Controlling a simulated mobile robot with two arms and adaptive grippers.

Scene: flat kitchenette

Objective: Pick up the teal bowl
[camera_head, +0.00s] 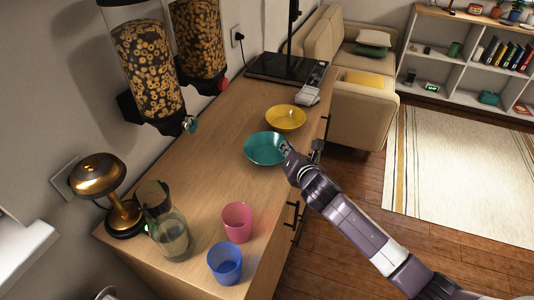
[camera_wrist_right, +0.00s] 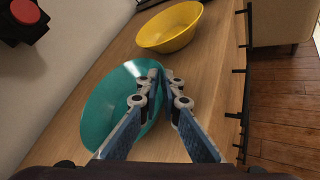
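The teal bowl (camera_head: 262,149) is on the wooden counter, in front of the yellow bowl. It also shows in the right wrist view (camera_wrist_right: 103,105), filling the left and middle. My right gripper (camera_head: 287,148) is at the bowl's right rim. In the right wrist view the fingertips (camera_wrist_right: 161,76) come together at the rim, one finger on the inner side and one on the outer side. It looks shut on the rim; the exact contact is hidden by the fingertips. I cannot tell any gap under the bowl. My left gripper is not in view.
The yellow bowl (camera_head: 286,117) stands close behind the teal bowl. A pink cup (camera_head: 237,222), a blue cup (camera_head: 225,263), a glass jug (camera_head: 170,238) and a brass lamp (camera_head: 105,184) stand nearer. Cereal dispensers (camera_head: 150,70) hang over the counter's wall side.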

